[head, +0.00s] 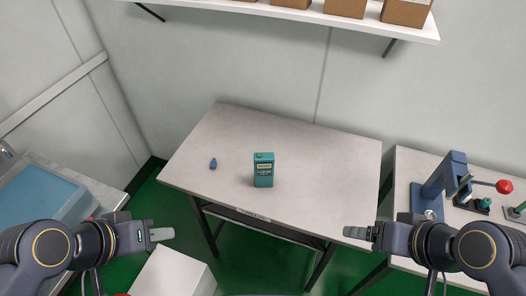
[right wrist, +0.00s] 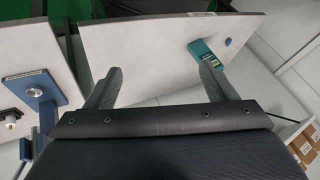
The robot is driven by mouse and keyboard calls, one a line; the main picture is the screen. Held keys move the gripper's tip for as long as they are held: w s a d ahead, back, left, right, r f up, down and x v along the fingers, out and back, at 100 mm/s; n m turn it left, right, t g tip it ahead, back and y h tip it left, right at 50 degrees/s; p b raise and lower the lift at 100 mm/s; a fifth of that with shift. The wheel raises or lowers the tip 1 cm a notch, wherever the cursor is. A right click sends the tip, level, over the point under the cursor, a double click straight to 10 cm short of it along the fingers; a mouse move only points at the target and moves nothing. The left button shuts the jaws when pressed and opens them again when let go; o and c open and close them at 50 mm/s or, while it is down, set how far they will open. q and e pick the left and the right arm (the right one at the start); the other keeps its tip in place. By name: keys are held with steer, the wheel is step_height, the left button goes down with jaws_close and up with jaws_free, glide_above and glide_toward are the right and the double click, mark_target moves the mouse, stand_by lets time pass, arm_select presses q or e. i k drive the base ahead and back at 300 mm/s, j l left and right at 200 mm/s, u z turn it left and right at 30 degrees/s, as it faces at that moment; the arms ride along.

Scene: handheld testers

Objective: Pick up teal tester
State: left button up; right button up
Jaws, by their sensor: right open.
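The teal tester (head: 263,172) stands upright on the grey table, near its middle. It also shows in the right wrist view (right wrist: 204,51), beyond my fingers. My right gripper (head: 357,233) is at the table's front right, well apart from the tester. In the right wrist view its two fingers (right wrist: 160,85) are spread with nothing between them. My left gripper (head: 161,234) is in front of the table's left side, apart from the tester. Its fingers overlap in the head view, so its opening cannot be told; no held object shows.
A small blue object (head: 213,163) stands on the table (head: 320,170) left of the tester. A blue press (head: 446,185) with a red knob stands on a second table at right. A white box (head: 172,272) is below at front left. A shelf with cartons hangs above.

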mark_target(264, 167)
steer(key=k+j+u, duration=0.1)
steer(key=u, duration=0.25)
steer(key=j+u, duration=0.35)
steer(key=k+j+u, duration=0.1)
steer(key=u, duration=0.25)
